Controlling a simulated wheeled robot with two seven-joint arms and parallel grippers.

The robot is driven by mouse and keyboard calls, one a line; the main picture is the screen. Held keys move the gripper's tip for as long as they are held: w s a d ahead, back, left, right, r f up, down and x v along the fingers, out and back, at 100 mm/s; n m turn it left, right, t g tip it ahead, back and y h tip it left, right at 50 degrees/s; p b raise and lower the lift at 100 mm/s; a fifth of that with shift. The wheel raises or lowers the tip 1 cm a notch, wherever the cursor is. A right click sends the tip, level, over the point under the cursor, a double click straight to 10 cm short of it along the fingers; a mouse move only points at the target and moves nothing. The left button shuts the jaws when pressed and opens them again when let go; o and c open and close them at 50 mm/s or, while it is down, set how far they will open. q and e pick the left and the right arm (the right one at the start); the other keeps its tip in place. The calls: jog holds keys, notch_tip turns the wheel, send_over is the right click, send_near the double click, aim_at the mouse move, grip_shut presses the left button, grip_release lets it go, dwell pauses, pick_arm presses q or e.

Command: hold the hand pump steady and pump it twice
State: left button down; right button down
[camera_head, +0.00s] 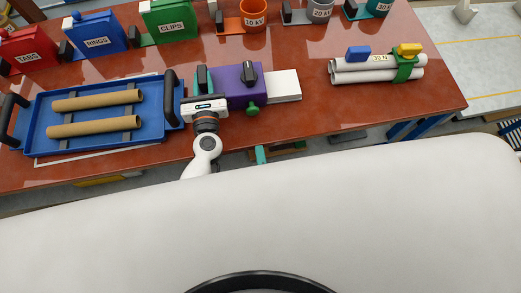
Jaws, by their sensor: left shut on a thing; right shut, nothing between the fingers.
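The hand pump appears to be the purple block (236,94) on the red-brown table, with a black upright handle (249,74), a green knob at its front and a white block (284,86) at its right. My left gripper (203,80) reaches up from below and is shut at the purple block's left end. Its white housing hides part of that end. A small teal tip (261,155), seemingly my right gripper's closed fingers, shows at the table's front edge, apart from the pump. The rest of that gripper is hidden by my white body.
A blue tray (40,113) with black handles and two cardboard tubes (97,100) lies left of the pump. Pale tubes (350,75) in a green clamp lie at the right. Red, blue and green bins (168,22) and several cups line the back.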

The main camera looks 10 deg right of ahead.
pick_arm(q)
jog(key=shift+f, duration=0.1)
jog(key=c, duration=1.1)
grip_release()
